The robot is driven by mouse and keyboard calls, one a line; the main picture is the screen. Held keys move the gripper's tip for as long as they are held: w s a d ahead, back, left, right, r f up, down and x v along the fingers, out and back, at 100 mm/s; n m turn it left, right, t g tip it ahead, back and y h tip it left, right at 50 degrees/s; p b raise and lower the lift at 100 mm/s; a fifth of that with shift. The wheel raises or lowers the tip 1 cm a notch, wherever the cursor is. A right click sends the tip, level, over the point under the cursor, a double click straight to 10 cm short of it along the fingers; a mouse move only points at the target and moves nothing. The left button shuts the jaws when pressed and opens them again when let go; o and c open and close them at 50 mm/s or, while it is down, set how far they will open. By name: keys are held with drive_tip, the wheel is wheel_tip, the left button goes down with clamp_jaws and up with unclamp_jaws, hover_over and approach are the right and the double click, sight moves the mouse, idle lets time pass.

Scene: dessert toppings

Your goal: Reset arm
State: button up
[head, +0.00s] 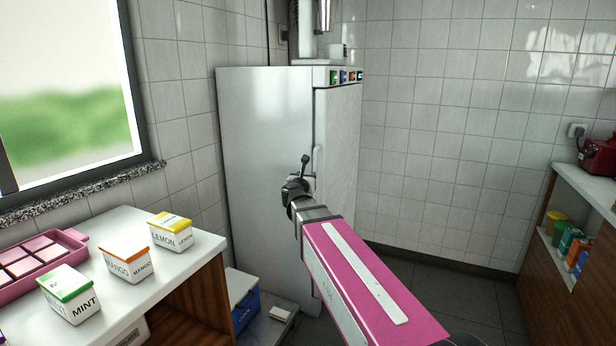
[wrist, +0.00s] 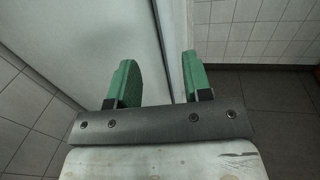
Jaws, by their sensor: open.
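My gripper (wrist: 158,82) shows in the wrist view with its two green fingers wide apart and nothing between them. In the head view my pink arm reaches forward from the lower right, and its dark end (head: 299,184) is in front of the white fridge (head: 262,150). I cannot tell from the head view whether it touches the fridge. The fridge also shows in the wrist view (wrist: 95,40), beyond the fingers.
A white counter (head: 128,225) at the left holds mint (head: 70,300), mango (head: 127,265) and lemon (head: 170,236) tubs and a pink tray (head: 30,268). A blue box (head: 245,306) sits low beside it. A shelf unit (head: 585,195) stands at right. Floor between is clear.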

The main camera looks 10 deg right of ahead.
drive_tip(key=s+a+f+n+g+y, duration=0.2)
drive_tip(key=s+a+f+n+y, duration=0.3)
drive_tip(key=f+n, duration=0.6)
drive_tip(key=s+f+n+g+y, duration=0.25)
drive_tip(key=f+n+y, duration=0.35)
drive_tip(key=n, duration=1)
drive_tip(key=s+d+f+n+g+h, duration=0.2)
drive_tip(key=s+d+f+n+g, duration=0.3)
drive_tip(key=s+f, duration=0.3)
drive_tip(key=s+d+f+n+g+h, duration=0.2)
drive_tip(key=s+d+f+n+g, duration=0.3)
drive_tip(key=s, duration=0.6)
wheel_tip(320, 180, down, 3)
drive_tip(key=n+g, duration=0.2)
drive_tip(key=n, duration=0.1)
drive_tip(key=shift+d, duration=0.2)
drive_tip(key=shift+s, duration=0.1)
